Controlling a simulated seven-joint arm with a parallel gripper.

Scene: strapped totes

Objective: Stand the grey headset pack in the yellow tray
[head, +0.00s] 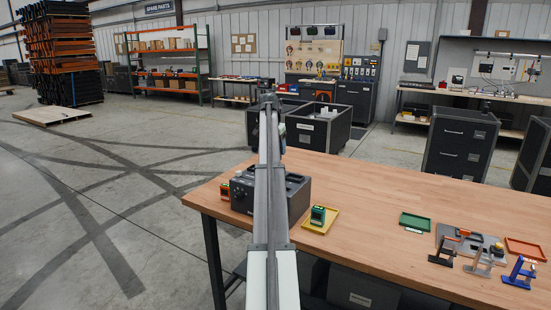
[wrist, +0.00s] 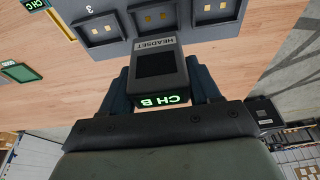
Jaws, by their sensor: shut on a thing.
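The grey headset pack (wrist: 157,62), with a dark face panel and a lit green "CH B" end, is between the dark fingers of my gripper (wrist: 160,72) in the wrist view. The gripper is shut on it. The pack overlaps the slotted dark grey unit (wrist: 125,25) in that view; I cannot tell how high above it the pack is. The yellow tray (head: 311,229) lies on the wooden table, right of the unit, in the head view. A dark pack with a green-lit face (head: 318,214) stands in it. My arm hides the gripper in the head view.
The dark unit (head: 297,195) sits at the table's left end, with an orange-and-dark item (head: 225,190) beside it. A green tray (head: 415,221), an orange-red tray (head: 525,249) and several small stands (head: 482,262) lie to the right. The tabletop between the yellow and green trays is clear.

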